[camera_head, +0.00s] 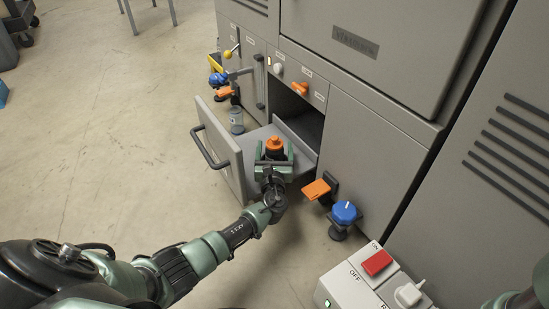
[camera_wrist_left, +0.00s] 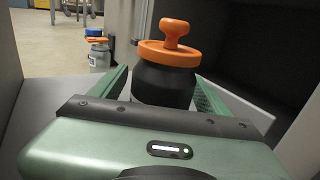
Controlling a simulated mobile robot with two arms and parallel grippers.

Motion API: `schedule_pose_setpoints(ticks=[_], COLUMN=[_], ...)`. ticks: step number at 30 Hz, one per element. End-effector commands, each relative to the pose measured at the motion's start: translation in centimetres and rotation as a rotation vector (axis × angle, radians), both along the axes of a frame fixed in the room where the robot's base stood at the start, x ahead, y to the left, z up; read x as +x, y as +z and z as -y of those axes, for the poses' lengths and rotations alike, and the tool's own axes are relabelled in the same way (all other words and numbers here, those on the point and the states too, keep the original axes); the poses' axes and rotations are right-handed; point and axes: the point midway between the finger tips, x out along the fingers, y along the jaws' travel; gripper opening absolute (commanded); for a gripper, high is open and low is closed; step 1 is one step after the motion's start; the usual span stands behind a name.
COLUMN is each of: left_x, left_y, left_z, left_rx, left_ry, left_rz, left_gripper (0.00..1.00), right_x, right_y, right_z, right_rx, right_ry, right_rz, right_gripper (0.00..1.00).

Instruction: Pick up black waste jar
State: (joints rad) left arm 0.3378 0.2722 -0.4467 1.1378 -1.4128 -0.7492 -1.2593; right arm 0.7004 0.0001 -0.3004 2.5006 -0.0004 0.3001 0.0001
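The black waste jar (camera_wrist_left: 163,84) has an orange lid with a knob. It stands upright in the open grey drawer (camera_head: 223,160). In the head view its orange lid (camera_head: 274,144) shows above my left gripper (camera_head: 273,158). In the left wrist view the left gripper's green fingers (camera_wrist_left: 160,92) lie on either side of the jar. A gap seems to show beside the jar, so the fingers look open around it. The jar's lower part is hidden by the gripper body. My right gripper is not in view; only a bit of green arm shows at the lower right.
The drawer's front panel and handle (camera_head: 209,150) stand out from the grey machine. An orange pedal (camera_head: 316,189) and a blue knob (camera_head: 344,211) stick out to the right. A switch box (camera_head: 344,287) is at the lower right.

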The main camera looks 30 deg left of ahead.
Motion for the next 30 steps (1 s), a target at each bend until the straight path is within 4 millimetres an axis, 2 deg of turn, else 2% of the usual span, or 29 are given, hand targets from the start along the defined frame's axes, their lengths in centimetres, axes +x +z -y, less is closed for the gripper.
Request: schedule_pose_setpoints(ticks=[1, 6, 8, 16, 20, 26, 30], left_x=[0.0, 0.0, 0.0, 0.0, 0.0, 0.0, 0.0], left_y=[0.0, 0.0, 0.0, 0.2, 0.9, 3.5, 6.1], left_z=[0.0, 0.0, 0.0, 0.0, 0.0, 0.0, 0.0], left_rx=[0.000, -0.001, -0.001, -0.001, -0.001, -0.001, 0.000], left_ry=[0.000, 0.000, 0.000, 0.000, 0.000, 0.000, 0.000], left_rz=[0.000, 0.000, 0.000, 0.003, 0.003, 0.004, 0.004], left_gripper=[0.63, 0.16, 0.00, 0.00, 0.00, 0.00, 0.00], right_x=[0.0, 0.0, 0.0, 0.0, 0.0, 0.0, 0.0], right_y=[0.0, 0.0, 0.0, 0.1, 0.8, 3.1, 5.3], right_z=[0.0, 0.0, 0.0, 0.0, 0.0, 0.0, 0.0], right_rx=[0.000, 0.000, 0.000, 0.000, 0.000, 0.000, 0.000], right_ry=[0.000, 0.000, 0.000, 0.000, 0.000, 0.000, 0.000], right_rz=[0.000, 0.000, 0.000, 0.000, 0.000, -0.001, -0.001], right_gripper=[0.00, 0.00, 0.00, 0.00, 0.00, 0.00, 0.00])
